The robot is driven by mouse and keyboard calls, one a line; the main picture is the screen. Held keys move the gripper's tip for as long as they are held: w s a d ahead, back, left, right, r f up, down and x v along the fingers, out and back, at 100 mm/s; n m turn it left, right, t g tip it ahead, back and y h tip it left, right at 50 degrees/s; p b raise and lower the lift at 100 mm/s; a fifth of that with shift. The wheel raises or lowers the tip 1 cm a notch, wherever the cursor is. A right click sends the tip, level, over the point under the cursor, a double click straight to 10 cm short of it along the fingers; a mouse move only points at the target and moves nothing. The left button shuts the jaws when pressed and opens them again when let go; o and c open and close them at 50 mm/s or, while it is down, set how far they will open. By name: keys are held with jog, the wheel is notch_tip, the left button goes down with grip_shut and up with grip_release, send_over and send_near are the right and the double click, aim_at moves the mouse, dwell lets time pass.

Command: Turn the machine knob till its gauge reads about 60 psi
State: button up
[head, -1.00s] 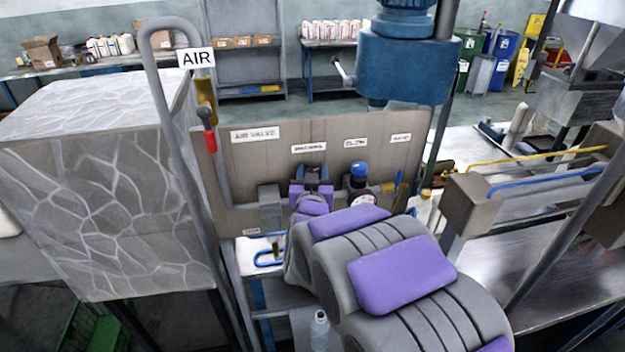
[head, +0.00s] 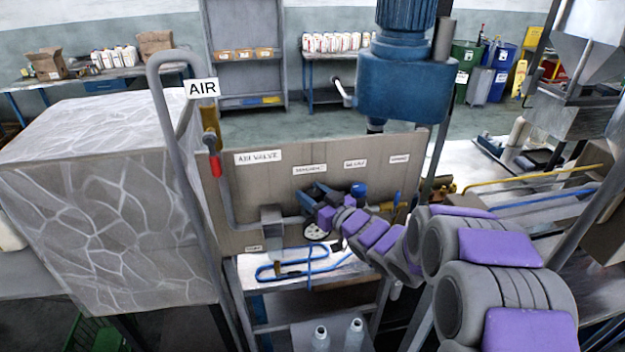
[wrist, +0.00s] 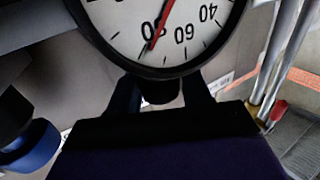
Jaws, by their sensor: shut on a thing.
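The gauge (wrist: 150,25) fills the top of the wrist view, white with a black rim. Its red needle lies across the figure that looks like 80, past the 60 mark; the tilted dial is partly cut off. My gripper (wrist: 162,95) is just below the gauge, its two dark fingers on either side of a small dark knob (wrist: 160,91), shut on it. In the head view the gauge (head: 316,231) is small and unreadable. There my gripper (head: 313,194) is at the panel, and its fingers hide the knob.
A blue knob (head: 358,189) stands on the panel (head: 270,180) to the right; it also shows in the wrist view (wrist: 35,145). A red-handled valve (head: 215,165) hangs at left under the AIR sign (head: 202,88). Blue hose (head: 290,272) lies on the shelf below.

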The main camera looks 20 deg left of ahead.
jog(key=n+g+p, duration=0.1)
jog(key=p, duration=0.1)
jog(key=n+g+y+p, duration=0.1)
jog(key=g+p, duration=0.1)
jog(key=n+g+y+p, duration=0.1)
jog(key=p, duration=0.2)
jog(key=shift+r+g, duration=0.3)
jog(key=shift+g, duration=0.1)
jog(key=shift+f+n+g+p, duration=0.1)
jog(key=shift+n+g+p, duration=0.4)
jog(key=shift+p, duration=0.1)
jog(key=shift+n+g+p, duration=0.3)
jog(key=o, duration=1)
jog(key=shift+c, duration=0.2)
jog(key=shift+f+b, duration=0.15)
jog(key=shift+b, duration=0.25)
